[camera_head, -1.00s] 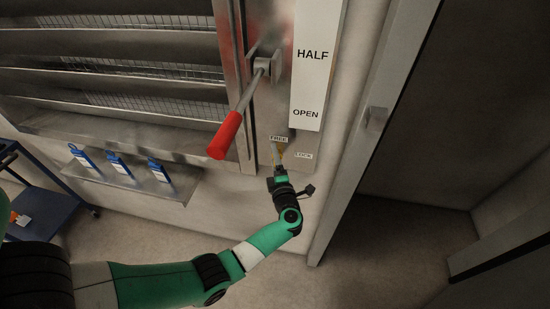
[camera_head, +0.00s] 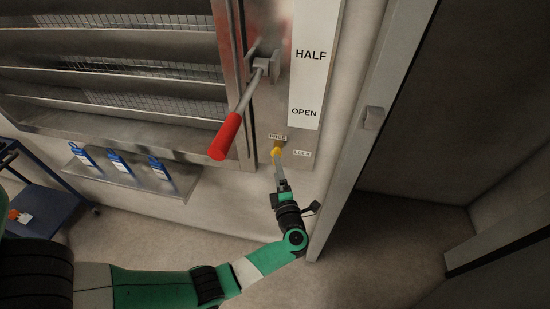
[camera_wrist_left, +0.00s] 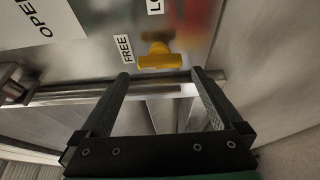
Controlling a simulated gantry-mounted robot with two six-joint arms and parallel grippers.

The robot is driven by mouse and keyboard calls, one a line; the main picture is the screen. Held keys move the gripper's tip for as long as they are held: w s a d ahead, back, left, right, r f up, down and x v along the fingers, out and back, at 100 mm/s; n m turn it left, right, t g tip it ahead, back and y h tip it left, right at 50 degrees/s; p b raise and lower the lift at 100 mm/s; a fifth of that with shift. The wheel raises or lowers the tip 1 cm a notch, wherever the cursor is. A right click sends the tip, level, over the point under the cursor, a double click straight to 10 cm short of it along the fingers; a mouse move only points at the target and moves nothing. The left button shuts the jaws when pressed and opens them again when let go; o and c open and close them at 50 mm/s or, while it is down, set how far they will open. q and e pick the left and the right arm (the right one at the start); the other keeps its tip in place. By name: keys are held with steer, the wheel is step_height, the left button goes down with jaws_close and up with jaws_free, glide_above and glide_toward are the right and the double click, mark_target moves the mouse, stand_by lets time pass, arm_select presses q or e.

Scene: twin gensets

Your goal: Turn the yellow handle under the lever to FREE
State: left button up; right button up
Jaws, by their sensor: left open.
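The yellow handle (camera_head: 277,150) sits on the metal panel below the red-gripped lever (camera_head: 245,110). The FREE label (camera_head: 278,137) is just above it and the LOCK label (camera_head: 302,154) is to its right. In the left wrist view the yellow handle (camera_wrist_left: 158,57) lies with its long part towards the FREE label (camera_wrist_left: 125,49). My left gripper (camera_head: 280,168) is just below the handle, and its fingers (camera_wrist_left: 160,74) are spread and empty. The fingertips appear apart from the handle. My right gripper is not in view.
A HALF/OPEN sign (camera_head: 315,65) is above right of the handle. A shelf (camera_head: 180,182) with several blue tags is at the left, near a blue cart (camera_head: 50,210). A door frame edge (camera_head: 350,165) stands to the right of the panel.

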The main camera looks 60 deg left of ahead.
arm_select(q)
steer(key=v, duration=0.5)
steer(key=shift+d, duration=0.15)
steer(key=shift+r, duration=0.1)
